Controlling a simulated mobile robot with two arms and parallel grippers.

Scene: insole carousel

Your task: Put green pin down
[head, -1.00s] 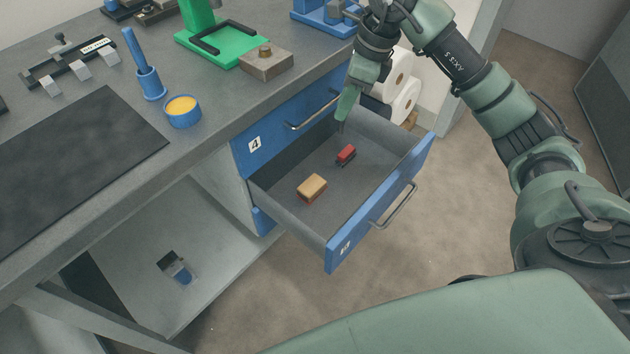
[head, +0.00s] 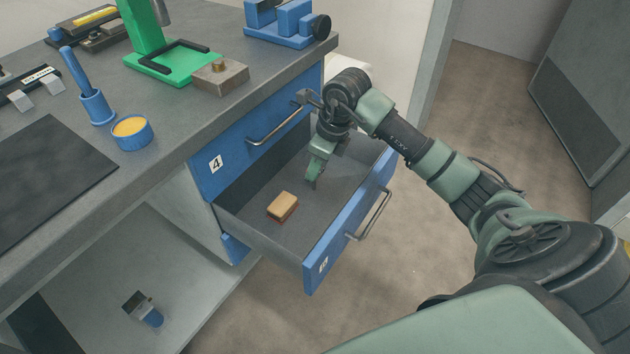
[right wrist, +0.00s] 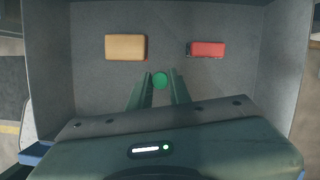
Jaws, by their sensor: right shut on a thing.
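The green pin (right wrist: 160,81) shows end-on as a round green disc in the right wrist view, between the two fingertips. My right gripper (head: 313,178) is shut on it and points down into the open drawer (head: 348,226). The gripper also shows in the right wrist view (right wrist: 160,88). In the head view the pin cannot be told apart from the dark fingertips. I cannot tell whether the pin touches the drawer floor. My left gripper is out of view.
A tan block (head: 283,206) lies in the drawer, also seen in the right wrist view (right wrist: 126,47). A red block (right wrist: 206,49) lies beside it, hidden in the head view. Bare drawer floor surrounds them. The workbench (head: 190,125) stands at the left.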

